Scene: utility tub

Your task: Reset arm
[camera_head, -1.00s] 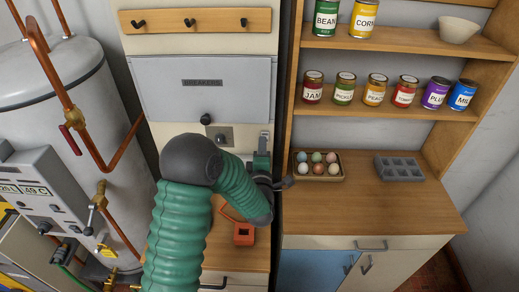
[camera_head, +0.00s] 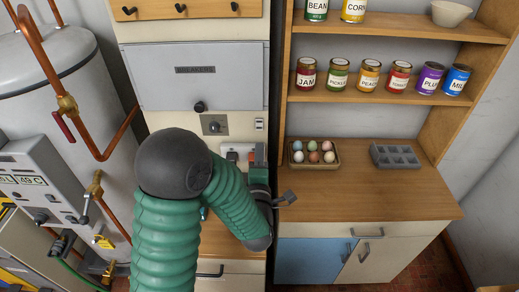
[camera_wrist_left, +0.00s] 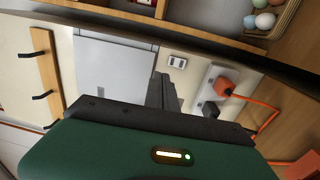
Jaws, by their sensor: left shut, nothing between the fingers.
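My left gripper (camera_head: 260,152) is at the end of the green ribbed arm, in front of the cream wall panel by the socket plate. In the left wrist view its dark fingers (camera_wrist_left: 164,90) are together with nothing between them. The socket plate (camera_wrist_left: 217,88) is to the right of the fingers there, with an orange plug (camera_wrist_left: 221,87) and a black plug (camera_wrist_left: 210,109) at it. In the head view the gripper and arm partly hide the socket plate (camera_head: 232,153). My right gripper is in neither view.
A grey breaker door (camera_head: 197,76) is above the arm. An egg tray (camera_head: 314,153) and a grey compartment tray (camera_head: 395,156) sit on the right counter (camera_head: 370,200), whose front is clear. Cans (camera_head: 369,75) line the shelf. A tank (camera_head: 55,100) with copper pipes stands left.

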